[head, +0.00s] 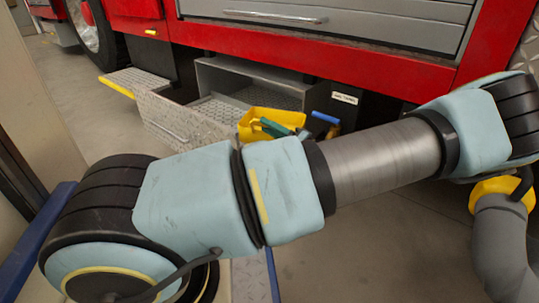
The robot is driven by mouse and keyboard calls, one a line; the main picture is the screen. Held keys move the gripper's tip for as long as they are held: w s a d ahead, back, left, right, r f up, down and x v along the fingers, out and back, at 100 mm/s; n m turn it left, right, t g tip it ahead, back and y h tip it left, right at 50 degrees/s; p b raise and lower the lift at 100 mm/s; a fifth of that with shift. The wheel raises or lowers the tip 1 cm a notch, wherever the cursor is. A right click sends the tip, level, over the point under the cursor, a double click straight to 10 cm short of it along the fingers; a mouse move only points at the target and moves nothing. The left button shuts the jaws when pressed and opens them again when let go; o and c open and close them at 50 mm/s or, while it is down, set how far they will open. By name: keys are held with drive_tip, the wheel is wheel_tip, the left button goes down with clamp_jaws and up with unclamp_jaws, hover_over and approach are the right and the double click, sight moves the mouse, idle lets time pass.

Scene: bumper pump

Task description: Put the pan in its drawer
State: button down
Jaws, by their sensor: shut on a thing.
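An open drawer (176,122) of metal tread plate sticks out low under the red vehicle, below an open grey compartment (250,82). A yellow open container (255,116) with green and dark items in it is at the drawer's right end; whether it rests in the drawer or in front of it I cannot tell. I cannot make out which thing is the pan. My arm crosses the foreground and its far end runs down out of the frame at the lower right, so my gripper and anything in it are out of view.
A blue-handled item (326,118) stands beside a dark labelled box (340,100) right of the compartment. A tread-plate step (140,82) with a yellow edge juts out at the left. A grey shutter (330,25) is above. Bare floor lies left of the drawer.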

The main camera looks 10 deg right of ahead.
wheel_tip(320, 180, down, 6)
drive_tip(key=b, duration=0.3)
drive_tip(key=shift+f, duration=0.3)
drive_tip(key=c, duration=0.6)
unclamp_jaws()
